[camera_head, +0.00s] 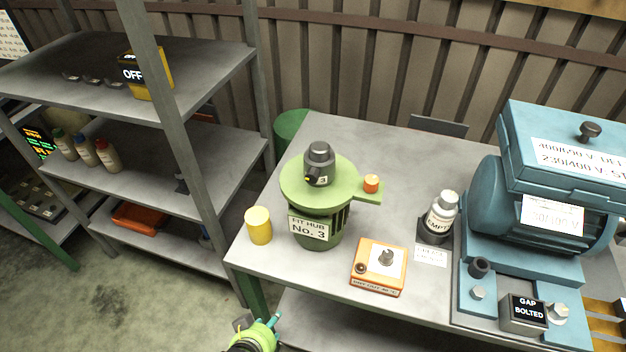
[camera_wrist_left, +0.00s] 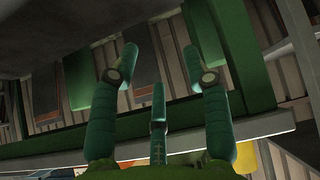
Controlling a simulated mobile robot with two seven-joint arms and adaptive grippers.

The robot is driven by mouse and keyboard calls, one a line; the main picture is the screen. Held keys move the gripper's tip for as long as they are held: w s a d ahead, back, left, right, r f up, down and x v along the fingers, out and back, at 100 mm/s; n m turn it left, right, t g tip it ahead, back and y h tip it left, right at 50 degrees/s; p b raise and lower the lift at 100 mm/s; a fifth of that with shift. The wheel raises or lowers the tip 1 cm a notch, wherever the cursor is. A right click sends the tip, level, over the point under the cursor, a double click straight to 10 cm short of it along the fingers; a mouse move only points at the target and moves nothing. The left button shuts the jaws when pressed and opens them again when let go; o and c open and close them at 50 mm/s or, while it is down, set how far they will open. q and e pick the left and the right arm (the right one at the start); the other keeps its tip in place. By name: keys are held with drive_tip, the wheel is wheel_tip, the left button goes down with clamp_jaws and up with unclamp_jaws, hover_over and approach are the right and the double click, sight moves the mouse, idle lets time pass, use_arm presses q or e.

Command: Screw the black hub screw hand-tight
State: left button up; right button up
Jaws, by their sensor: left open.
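The green fixture (camera_head: 318,200) labelled "FIT HUB No. 3" stands upright on the grey table. A dark grey hub (camera_head: 319,158) marked "3" sits on top of it. A small black part with a yellow mark (camera_head: 311,178) is on the hub's front side; it looks like the hub screw, but how deep it sits cannot be told. My left gripper (camera_head: 259,326) is below and in front of the table's front edge, well apart from the fixture. In the left wrist view the gripper (camera_wrist_left: 160,64) has its fingers spread with nothing between them. My right gripper is not in view.
On the table (camera_head: 385,150) are a yellow cylinder (camera_head: 258,226), an orange box with a knob (camera_head: 379,268), a small bottle (camera_head: 442,212) and a large blue motor (camera_head: 540,190). A shelf rack (camera_head: 190,70) stands left. The wrist view faces the table's underside and green frame (camera_wrist_left: 245,95).

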use_arm(q)
drive_tip(key=w+d+r+t, duration=0.1)
drive_tip(key=w+r+t, duration=0.15)
drive_tip(key=r, duration=0.95)
drive_tip(key=n+t+h, duration=0.2)
drive_tip(key=t+h, duration=0.1)
drive_tip(key=t, duration=0.4)
approach(310, 179)
drive_tip(key=w, duration=0.1)
drive_tip(key=p+x, duration=0.2)
drive_tip(key=x, duration=0.4)
drive_tip(key=shift+d+r+p, duration=0.15)
drive_tip(key=shift+r+p, duration=0.05)
drive_tip(key=shift+p, duration=0.1)
drive_tip(key=shift+w+d+f, duration=0.1)
drive_tip(key=shift+w+d, duration=0.05)
drive_tip(key=shift+w, duration=0.45)
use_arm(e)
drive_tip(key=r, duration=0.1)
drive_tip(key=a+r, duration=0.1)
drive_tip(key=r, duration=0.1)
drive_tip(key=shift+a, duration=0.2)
use_arm(q)
clamp_jaws()
